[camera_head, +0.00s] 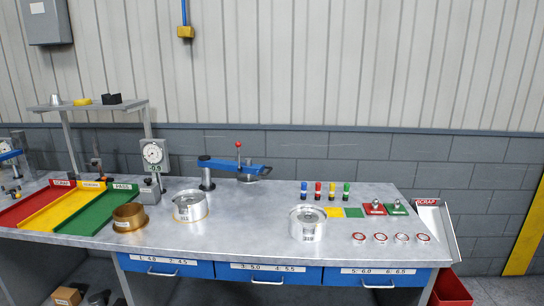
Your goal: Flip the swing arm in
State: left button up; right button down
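The swing arm (226,164) is a blue bar on a dark upright post (206,175) near the back middle of the workbench (255,205). It points to the right from the post. A red ball knob (238,144) stands up from it, and a round grey part sits under its right end. Neither of my grippers shows in the head view.
Two silver cylinders (190,206) (307,223) and a brass ring (129,217) stand on the bench. A dial gauge (153,155) and red, yellow and green trays (108,212) are at left. Colored pegs (318,190) are at right. The bench middle is clear.

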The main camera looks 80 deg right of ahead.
aim_at(204, 161)
jog(key=k, duration=0.7)
jog(key=z, duration=1.85)
jog(key=i, duration=0.15)
jog(key=u, duration=0.05)
